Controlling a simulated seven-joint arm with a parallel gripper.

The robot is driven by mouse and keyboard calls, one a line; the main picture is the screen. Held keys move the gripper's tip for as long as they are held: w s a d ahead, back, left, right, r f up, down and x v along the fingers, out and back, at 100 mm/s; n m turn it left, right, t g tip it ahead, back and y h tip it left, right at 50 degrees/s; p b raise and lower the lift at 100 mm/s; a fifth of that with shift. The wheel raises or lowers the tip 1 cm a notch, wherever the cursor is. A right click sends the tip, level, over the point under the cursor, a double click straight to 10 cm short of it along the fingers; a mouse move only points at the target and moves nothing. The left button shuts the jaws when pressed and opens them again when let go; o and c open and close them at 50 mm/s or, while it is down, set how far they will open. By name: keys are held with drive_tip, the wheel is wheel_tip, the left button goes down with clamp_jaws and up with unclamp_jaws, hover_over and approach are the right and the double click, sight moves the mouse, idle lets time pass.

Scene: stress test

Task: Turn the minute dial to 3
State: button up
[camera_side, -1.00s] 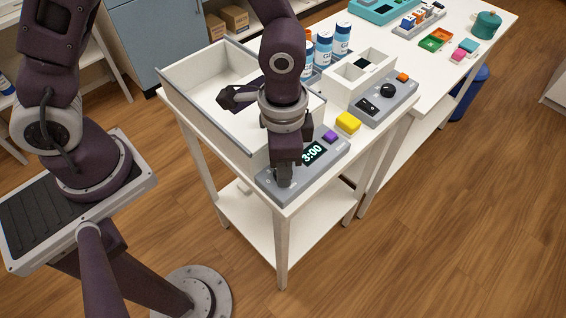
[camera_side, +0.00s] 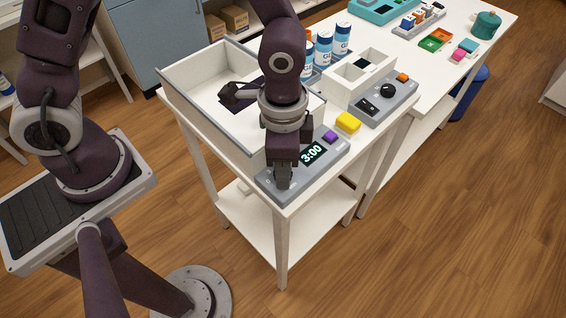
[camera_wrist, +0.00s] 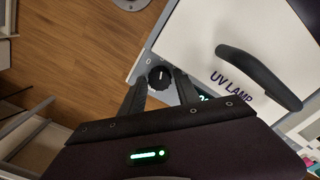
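The minute dial (camera_wrist: 160,77) is a small black knob with a pale pointer mark on the grey control panel (camera_wrist: 146,62). In the side view my gripper hides the dial. The panel's display (camera_side: 313,153) reads 3:00 in the side view. My gripper (camera_wrist: 160,84) is open in the wrist view, its two dark fingers apart with the dial showing in the gap between their tips. No contact with the dial is visible. In the side view my gripper (camera_side: 284,180) points down over the near end of the panel.
A white UV lamp box (camera_side: 190,65) with a dark handle (camera_wrist: 260,75) stands behind the panel. Blue-and-white bottles (camera_side: 342,38) and another dial unit (camera_side: 385,97) stand farther right.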

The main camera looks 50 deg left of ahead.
wheel_tip(320, 180, up, 7)
drive_tip(key=shift+r, duration=0.1)
idle(0.3)
drive_tip(key=shift+a+r, duration=0.25)
drive_tip(key=s+a+r+n+t, duration=0.5)
drive_tip(key=s+a+r+n, duration=0.4)
drive_tip(key=s+a+r, duration=0.2)
drive_tip(key=a+r, duration=0.2)
drive_tip(key=a, duration=0.1)
drive_tip(key=shift+a+r+t, duration=0.15)
drive_tip(key=shift+r+t, duration=0.15)
